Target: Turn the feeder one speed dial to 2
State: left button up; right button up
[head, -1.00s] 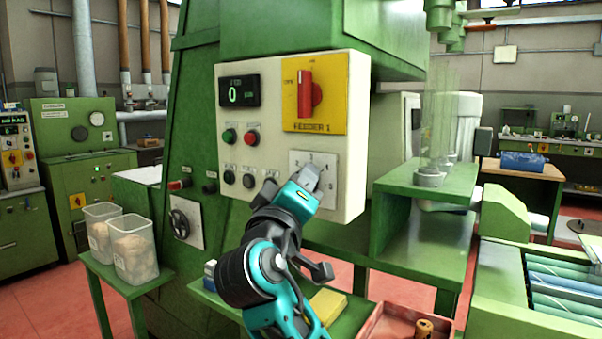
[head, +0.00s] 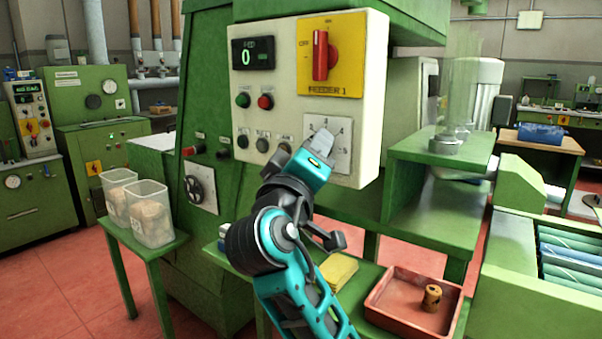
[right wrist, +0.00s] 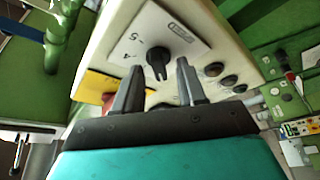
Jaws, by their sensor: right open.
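The speed dial's white numbered plate (head: 343,158) is at the lower right of the cream Feeder 1 panel (head: 373,95). My right gripper (head: 320,142) is in front of it and hides the dial knob in the head view. In the right wrist view, the black knob (right wrist: 158,60) shows on its plate (right wrist: 150,28), with 4 and 5 legible. My open right gripper (right wrist: 160,66) has one finger on each side of the knob's near end; I cannot tell whether they touch it. The knob's setting is unclear. My left gripper is not in view.
A yellow plate with a red switch (head: 320,55) and a display reading 0 (head: 253,54) are above. Push buttons (head: 265,101) are left of the dial. Below are a red tray (head: 400,318) with a cork (head: 432,297) and a yellow cloth (head: 338,270).

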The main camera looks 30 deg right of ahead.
jog(key=v, duration=1.1)
jog(key=shift+s+a+b, duration=0.25)
jog(key=shift+b, duration=0.05)
jog(key=shift+f, duration=0.1)
